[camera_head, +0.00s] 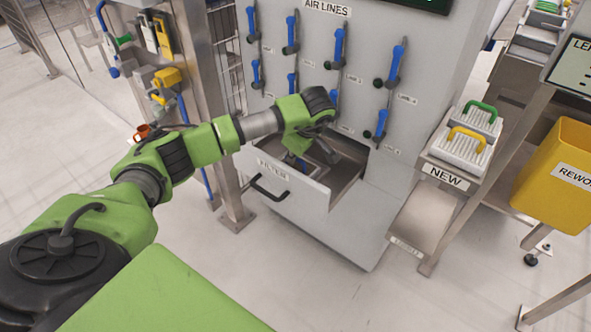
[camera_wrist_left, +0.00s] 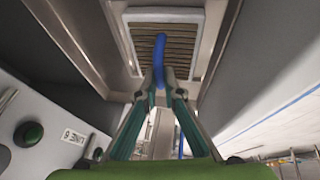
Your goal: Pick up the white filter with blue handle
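The filter (camera_wrist_left: 165,22) shows in the left wrist view as a pale frame around dirty brown pleats, with a blue handle (camera_wrist_left: 159,50). It lies in the open metal-lined drawer (camera_head: 272,182) labelled FILTER, low on the grey machine. My left gripper (camera_wrist_left: 160,78) has its two fingertips close on either side of the blue handle, seemingly touching it. In the head view my left gripper (camera_head: 318,152) reaches down into the drawer, and my arm and wrist hide much of the filter. My right gripper is not in view.
Blue-handled air line valves (camera_head: 340,45) cover the machine face above the drawer. To the right, a shelf labelled NEW (camera_head: 445,177) holds white filters with green and yellow handles (camera_head: 466,143). A yellow REWORK bin (camera_head: 556,180) stands beyond. A metal post (camera_head: 205,100) stands left of the drawer.

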